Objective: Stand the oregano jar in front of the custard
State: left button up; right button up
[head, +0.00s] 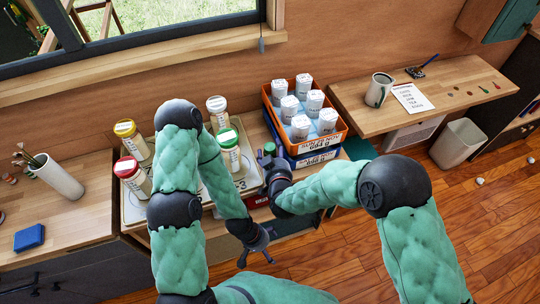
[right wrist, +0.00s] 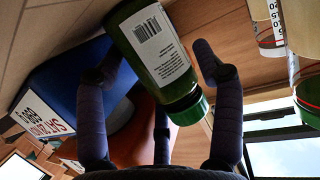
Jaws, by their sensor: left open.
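A green jar with a green lid and a white barcode label (right wrist: 155,42), which looks like the oregano jar, is between the fingers of my right gripper (right wrist: 158,52). The fingertips bend in close to its sides; whether they press on it is unclear. In the head view its green lid (head: 270,148) shows beside my right gripper (head: 272,172), left of the crates; its base is hidden. My left gripper (head: 257,248) is open and empty, low at the counter's front edge. I cannot make out which item is the custard; no label reads so.
Pale canisters with yellow (head: 132,138), red (head: 132,177), white (head: 217,111) and green (head: 228,150) lids stand left of the jar. An orange crate (head: 341,128) of white-topped cups sits on a blue crate (head: 318,160). A white brush cup (head: 58,178) stands far left.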

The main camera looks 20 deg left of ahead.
jog(key=c, duration=0.8)
jog(key=shift+c, duration=0.6)
jog(key=shift+r, duration=0.15)
